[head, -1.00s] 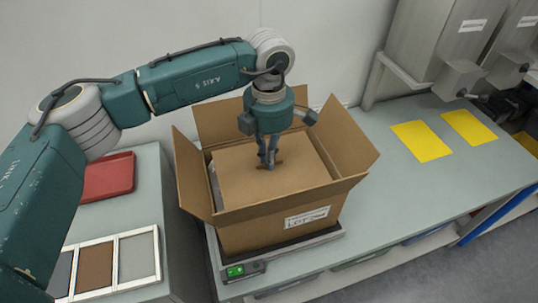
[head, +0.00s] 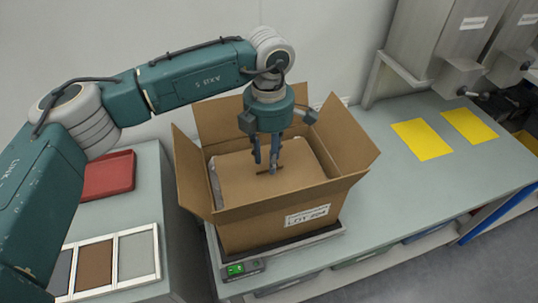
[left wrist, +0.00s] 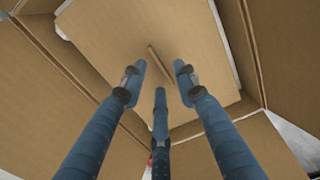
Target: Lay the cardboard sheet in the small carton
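The small carton (head: 255,236) stands open on a scale, flaps spread outward. The brown cardboard sheet (head: 300,165) lies inside it, below the rim, looking about level. White material shows along the sheet's left edge. A thin raised tab (left wrist: 160,66) stands at the middle of the sheet. My left gripper (head: 265,167) points down into the carton over the sheet. In the left wrist view its three blue fingers are spread around the tab, apart from it, with nothing held. What lies under the sheet is mostly hidden. My right gripper is out of view.
The scale (head: 243,268) has a green display. A red tray (head: 107,178) and a frame of coloured panels (head: 138,256) lie on the left bench. Two yellow sheets (head: 421,140) lie on the right bench, before grey dispensers (head: 440,45).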

